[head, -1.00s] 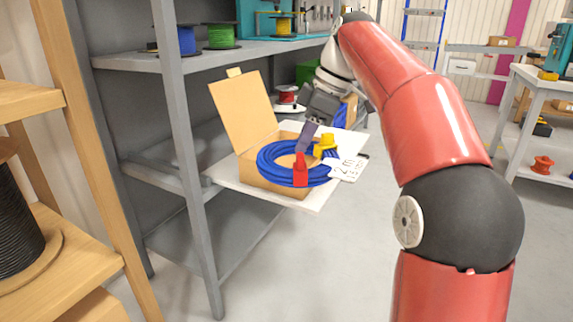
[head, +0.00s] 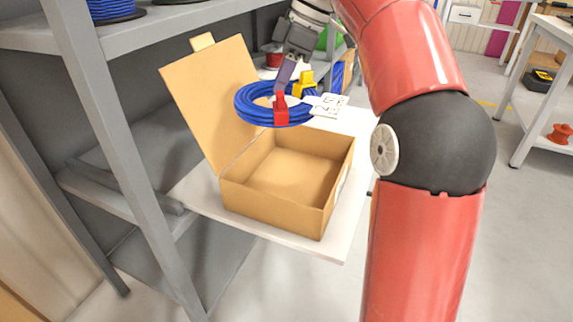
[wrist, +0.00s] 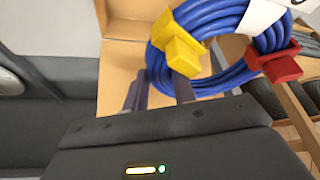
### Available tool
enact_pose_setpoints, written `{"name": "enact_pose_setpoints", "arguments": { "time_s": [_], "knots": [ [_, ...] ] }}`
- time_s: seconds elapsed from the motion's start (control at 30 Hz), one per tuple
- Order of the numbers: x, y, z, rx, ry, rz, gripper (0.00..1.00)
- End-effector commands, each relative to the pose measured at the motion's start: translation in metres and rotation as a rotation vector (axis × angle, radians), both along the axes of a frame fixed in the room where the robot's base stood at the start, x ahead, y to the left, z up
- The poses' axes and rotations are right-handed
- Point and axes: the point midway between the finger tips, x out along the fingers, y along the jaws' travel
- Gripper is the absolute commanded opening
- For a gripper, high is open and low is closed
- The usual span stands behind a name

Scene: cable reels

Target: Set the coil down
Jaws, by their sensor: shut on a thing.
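A coil of blue cable (head: 247,108) with a red clip, a yellow clip and a white tag hangs in my gripper (head: 286,74). In the wrist view the coil (wrist: 226,22) is close in front of my gripper (wrist: 160,92), with a finger at its near side beside the yellow clip. The gripper is shut on the coil and holds it above the back part of an open cardboard box (head: 275,203). The box looks empty, and its lid stands up at the left. Part of the coil's far side is hidden by the gripper.
The box stands on a white board (head: 308,242) by a grey metal shelf (head: 112,150). A red spool (head: 273,56) is behind the coil. My red arm blocks the view to the right. A white workbench (head: 545,95) stands at the far right.

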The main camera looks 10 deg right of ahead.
Motion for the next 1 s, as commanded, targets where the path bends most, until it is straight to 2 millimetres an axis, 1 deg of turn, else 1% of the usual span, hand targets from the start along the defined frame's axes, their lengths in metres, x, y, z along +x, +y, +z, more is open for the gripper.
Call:
{"name": "enact_pose_setpoints", "arguments": {
  "time_s": [0.07, 0.17, 0.4, 0.5, 0.6, 0.7, 0.87, 0.97, 1.0],
  "knots": [
    [-0.001, 0.0, -0.008, 0.0, 0.001, 0.0, 0.0],
    [-0.001, 0.0, -0.029, 0.0, 0.003, -0.001, 0.0],
    [-0.002, 0.0, -0.095, 0.0, 0.004, -0.002, 0.0],
    [-0.001, 0.0, -0.12, 0.001, 0.003, -0.001, 0.0],
    [-0.001, 0.0, -0.14, 0.001, 0.003, -0.001, 0.0],
    [-0.001, 0.0, -0.152, 0.0, 0.001, 0.0, 0.0],
    [0.0, 0.0, -0.161, 0.0, 0.0, -0.001, 0.0],
    [-0.001, 0.0, -0.173, 0.0, 0.002, -0.001, 0.0],
    [-0.001, 0.0, -0.18, 0.001, 0.003, -0.001, 0.0]
  ]
}}
